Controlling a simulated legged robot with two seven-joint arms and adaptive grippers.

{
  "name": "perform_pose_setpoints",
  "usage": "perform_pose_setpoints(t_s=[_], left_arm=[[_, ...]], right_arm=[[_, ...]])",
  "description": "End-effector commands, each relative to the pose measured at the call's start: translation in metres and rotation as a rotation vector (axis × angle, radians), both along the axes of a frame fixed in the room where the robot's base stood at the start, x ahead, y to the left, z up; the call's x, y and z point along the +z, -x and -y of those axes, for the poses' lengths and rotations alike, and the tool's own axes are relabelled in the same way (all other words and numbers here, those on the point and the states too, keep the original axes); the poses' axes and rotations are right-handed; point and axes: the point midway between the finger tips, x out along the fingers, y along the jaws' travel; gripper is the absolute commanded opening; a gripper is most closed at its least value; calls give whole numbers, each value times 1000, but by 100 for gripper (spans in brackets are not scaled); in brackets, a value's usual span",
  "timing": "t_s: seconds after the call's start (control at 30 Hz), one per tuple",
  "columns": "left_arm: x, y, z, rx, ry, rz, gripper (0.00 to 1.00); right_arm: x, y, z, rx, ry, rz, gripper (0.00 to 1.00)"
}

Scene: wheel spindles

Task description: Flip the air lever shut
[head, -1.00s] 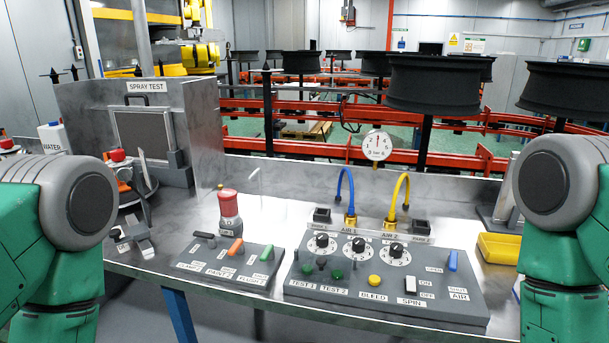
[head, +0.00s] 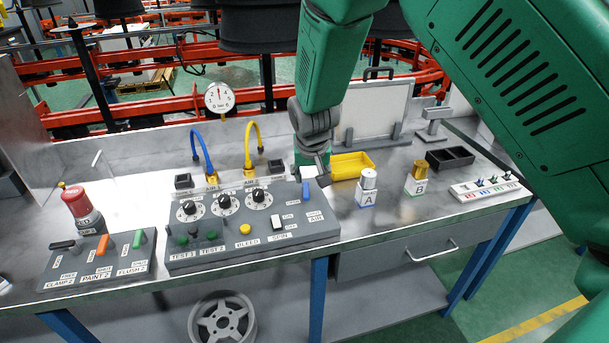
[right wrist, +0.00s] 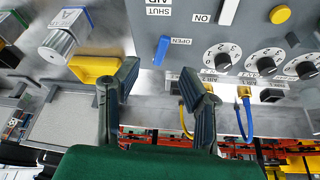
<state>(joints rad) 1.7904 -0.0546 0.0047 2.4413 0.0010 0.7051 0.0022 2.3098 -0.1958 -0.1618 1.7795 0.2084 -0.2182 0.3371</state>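The air lever is a blue handle (head: 305,188) at the right end of the grey control panel (head: 220,250), with OPEN, SHUT and AIR labels by it. In the right wrist view the blue lever (right wrist: 161,50) stands just beyond the gap between the fingertips, close to the OPEN label. My right gripper (head: 318,172) is above and behind the panel's right end, near the lever. In the right wrist view its two fingers (right wrist: 158,70) are spread apart with nothing between them. Contact with the lever cannot be seen. My left gripper is not in view.
Blue (head: 200,150) and yellow (head: 252,145) hoses rise behind the panel. A smaller lever panel (head: 95,265) and red button (head: 78,203) stand left.

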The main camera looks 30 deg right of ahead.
Motion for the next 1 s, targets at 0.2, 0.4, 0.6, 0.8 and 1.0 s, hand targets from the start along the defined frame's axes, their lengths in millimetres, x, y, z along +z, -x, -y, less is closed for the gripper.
perform_pose_setpoints(t_s=[0.2,0.4,0.6,0.8,1.0], left_arm=[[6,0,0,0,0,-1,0],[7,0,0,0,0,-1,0],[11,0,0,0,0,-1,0],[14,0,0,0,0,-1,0],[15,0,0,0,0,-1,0]], right_arm=[[26,-18,-1,-30,-11,17,36],[-6,-28,5,-30,-12,15,36],[-46,-42,13,-30,-12,15,36],[-78,-54,19,-29,-10,17,36],[-94,-60,22,-28,-11,18,36]])
